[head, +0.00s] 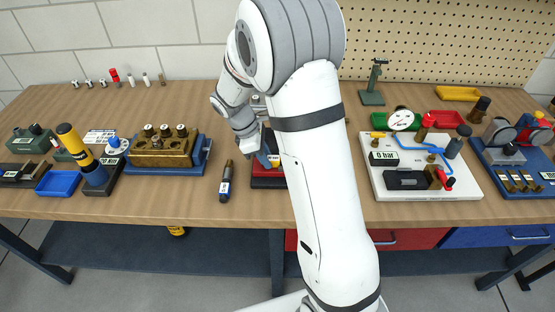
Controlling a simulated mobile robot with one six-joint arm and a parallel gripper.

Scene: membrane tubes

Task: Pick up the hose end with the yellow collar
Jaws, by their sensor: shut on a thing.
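My gripper (264,155) points down over a red block on a dark base (268,182) at the middle of the bench. It is small in this view and partly hidden behind my white forearm. A small yellow piece, the collar of the hose end (275,164), shows right at the fingertips. The gripper is shut on the hose end there. The rest of the hose and the right part of the red block are hidden behind my arm. I cannot tell whether the hose end is clear of the block.
A dark bottle-like tool (226,181) lies left of the red block. A brass manifold on a blue base (190,165) stands further left. A white board with a gauge and blue tubing (462,185) is to the right. A green stand (372,97) is behind. The front edge is clear.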

